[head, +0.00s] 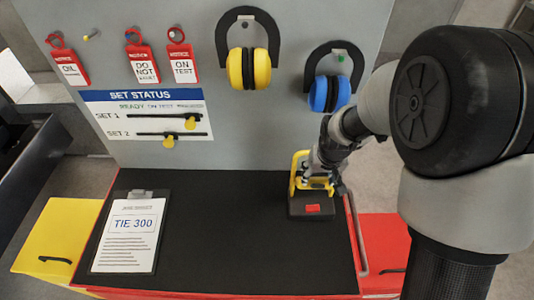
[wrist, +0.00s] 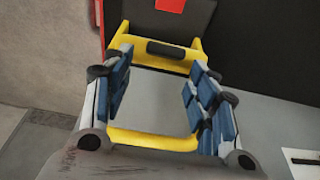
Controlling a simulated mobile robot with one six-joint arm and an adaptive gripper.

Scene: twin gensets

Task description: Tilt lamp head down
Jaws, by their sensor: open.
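A work lamp stands on the black bench top, with a dark base (head: 298,208) bearing a red patch (head: 313,209). Its yellow-framed head (head: 294,178) is above the base, partly hidden by my gripper (head: 320,168). In the wrist view the lamp head (wrist: 160,139) shows as a yellow frame around a grey panel, with the dark base beyond it. My gripper (wrist: 163,92) is open, with blue-padded fingers on either side of the head. I cannot tell whether either finger touches it.
The bench top (head: 230,240) is clear left of the lamp, up to a clipboard (head: 130,235). A grey board (head: 225,130) behind holds red tags, a status panel and yellow (head: 249,68) and blue (head: 329,92) ear defenders. A rail (head: 357,235) runs along the right edge.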

